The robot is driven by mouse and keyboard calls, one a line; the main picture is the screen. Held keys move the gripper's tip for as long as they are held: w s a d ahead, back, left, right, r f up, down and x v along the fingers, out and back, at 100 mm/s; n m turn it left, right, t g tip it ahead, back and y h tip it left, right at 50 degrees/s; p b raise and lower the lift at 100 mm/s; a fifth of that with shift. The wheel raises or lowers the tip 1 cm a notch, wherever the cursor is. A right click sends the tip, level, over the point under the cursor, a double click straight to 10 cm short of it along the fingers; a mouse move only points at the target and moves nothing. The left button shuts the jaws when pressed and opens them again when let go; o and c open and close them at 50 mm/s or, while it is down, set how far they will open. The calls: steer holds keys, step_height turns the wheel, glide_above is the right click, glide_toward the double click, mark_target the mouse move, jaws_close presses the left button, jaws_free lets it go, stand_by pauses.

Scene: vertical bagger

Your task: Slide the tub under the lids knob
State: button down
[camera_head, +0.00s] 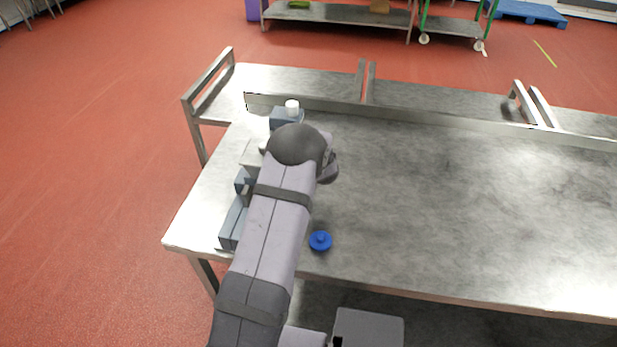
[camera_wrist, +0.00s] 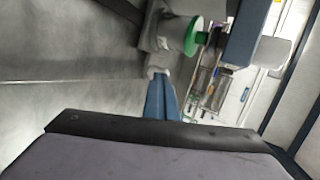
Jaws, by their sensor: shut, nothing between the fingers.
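A round blue lid with a small raised knob (camera_head: 320,241) lies on the steel table, right of my arm. I cannot make out a tub for certain. A small white cylinder (camera_head: 292,106) stands on a blue-grey block at the back left, beyond my wrist. In the wrist view my gripper (camera_wrist: 161,80) shows as narrow blue-grey fingers, closed together and empty. Their tips are close to a grey part in the picture, but I cannot tell if they touch it. In the head view my arm hides the gripper and much of the left end of the table.
Blue-grey blocks (camera_head: 232,222) stand along the table's left edge, partly behind my arm. A green disc (camera_wrist: 193,36) is right of the fingertips in the wrist view. A low steel rail (camera_head: 430,113) runs along the back. The steel table (camera_head: 460,210) is clear to the right.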

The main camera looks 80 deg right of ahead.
steer(key=shift+r, duration=0.15)
steer(key=shift+s+a, duration=0.2)
steer(key=shift+a, duration=0.25)
steer(key=a, duration=0.1)
steer(key=s+a, duration=0.1)
steer(key=a, duration=0.1)
steer(key=shift+a+r+p, duration=0.1)
steer(key=shift+a+p, duration=0.2)
steer(key=shift+p, duration=0.05)
steer(key=b+v, duration=0.2)
steer(key=v, duration=0.7)
steer(key=shift+w+a, duration=0.1)
